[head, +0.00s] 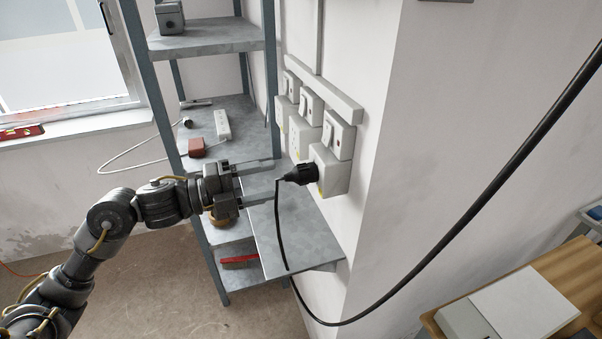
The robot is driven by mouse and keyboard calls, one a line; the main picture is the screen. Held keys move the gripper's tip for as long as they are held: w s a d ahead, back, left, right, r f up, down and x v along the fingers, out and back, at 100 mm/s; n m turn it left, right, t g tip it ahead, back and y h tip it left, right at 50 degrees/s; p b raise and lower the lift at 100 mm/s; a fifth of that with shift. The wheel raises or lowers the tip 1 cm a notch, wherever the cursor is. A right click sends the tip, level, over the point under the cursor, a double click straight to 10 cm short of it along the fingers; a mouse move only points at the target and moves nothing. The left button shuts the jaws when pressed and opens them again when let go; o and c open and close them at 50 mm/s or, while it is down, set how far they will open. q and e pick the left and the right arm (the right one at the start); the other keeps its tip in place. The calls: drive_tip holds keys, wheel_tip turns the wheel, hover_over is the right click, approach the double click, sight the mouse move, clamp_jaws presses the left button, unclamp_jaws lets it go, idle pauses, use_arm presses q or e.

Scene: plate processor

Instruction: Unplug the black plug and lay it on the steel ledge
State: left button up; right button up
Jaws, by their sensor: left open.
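The black plug (301,174) sits in the nearest wall socket (332,172). Its black cable (280,232) hangs down past the ledge, then sweeps up to the top right. The steel ledge (301,229) is fixed to the wall below the sockets, and its visible top is bare apart from the cable crossing in front. My left gripper (272,175) is open and empty, its two fingers pointing right toward the plug, just left of it and not closed on it. My right gripper is not in view.
A grey metal shelf unit (210,38) stands behind my left arm. Its middle shelf holds a white power strip (222,124) and a red-brown block (197,148). A red brush (240,260) lies on a low shelf. A wooden table (569,268) is at the lower right.

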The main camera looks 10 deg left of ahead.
sight(298, 175)
use_arm(q)
drive_tip(key=shift+x, duration=3.85)
drive_tip(key=shift+s+d+r, duration=0.1)
drive_tip(key=shift+d, duration=0.05)
drive_tip(key=shift+c, duration=0.2)
clamp_jaws()
drive_tip(key=shift+s, duration=0.1)
drive_tip(key=shift+b+v, duration=0.4)
drive_tip(key=shift+v, duration=2.6)
